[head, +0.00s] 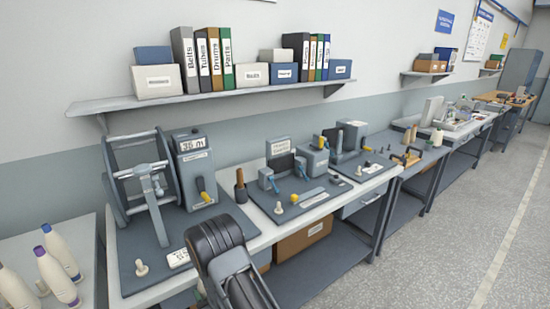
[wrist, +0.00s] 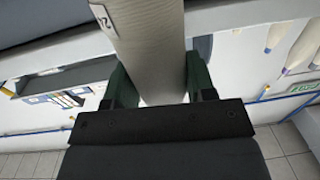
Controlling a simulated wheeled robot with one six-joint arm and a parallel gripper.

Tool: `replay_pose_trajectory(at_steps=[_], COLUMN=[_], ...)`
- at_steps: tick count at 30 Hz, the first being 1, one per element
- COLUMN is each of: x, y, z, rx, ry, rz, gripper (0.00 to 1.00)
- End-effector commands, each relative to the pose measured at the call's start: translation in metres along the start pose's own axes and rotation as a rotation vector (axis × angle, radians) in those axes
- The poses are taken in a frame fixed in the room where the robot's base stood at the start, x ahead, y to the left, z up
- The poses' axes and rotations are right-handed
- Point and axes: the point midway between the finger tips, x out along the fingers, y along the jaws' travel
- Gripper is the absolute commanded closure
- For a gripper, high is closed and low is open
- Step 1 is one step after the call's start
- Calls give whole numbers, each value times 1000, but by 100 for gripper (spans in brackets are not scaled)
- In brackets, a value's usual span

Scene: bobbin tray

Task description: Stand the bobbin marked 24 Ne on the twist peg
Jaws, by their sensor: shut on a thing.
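My gripper (wrist: 160,82) is shut on a pale grey-beige bobbin (wrist: 152,42) in the wrist view, with one dark green finger on each side of it. Part of a printed mark, seemingly starting with a 2, shows near the top edge; the rest is out of sight. In the head view my arm hides the gripper and the held bobbin.
Several cream bobbins with coloured tips (head: 56,278) stand on a table at the left. A reel machine (head: 145,185) and grey testers (head: 312,160) stand on the bench. A shelf (head: 200,98) with binders hangs above. The floor (head: 440,255) at right is clear.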

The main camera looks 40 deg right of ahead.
Motion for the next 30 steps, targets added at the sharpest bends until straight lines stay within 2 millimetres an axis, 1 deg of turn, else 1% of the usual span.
replay_pose_trajectory(at_steps=[1,2,3,5,8,11,14,15,17,18,20,21,23,24,27,30], x=[0,0,0,0,-2,-3,-4,-5,-6,-7,-8,-9,-10,-11,-12,-13], y=[0,0,11,23,45,72,107,123,149,168,196,214,242,259,295,322], z=[-17,-21,-23,-33,-53,-78,-111,-126,-150,-166,-192,-209,-234,-249,-281,-304], rx=[0,0,0,0,0,0,-1,-1,0,0,1,1,1,2,2,2], ry=[1,1,6,6,8,10,14,17,18,18,20,19,19,17,12,8], rz=[-1,-1,32,70,136,216,319,366,444,499,583,639,721,772,880,962], gripper=[76,76,76,76,76,76,76,76,76,76,76,76,76,76,76,76])
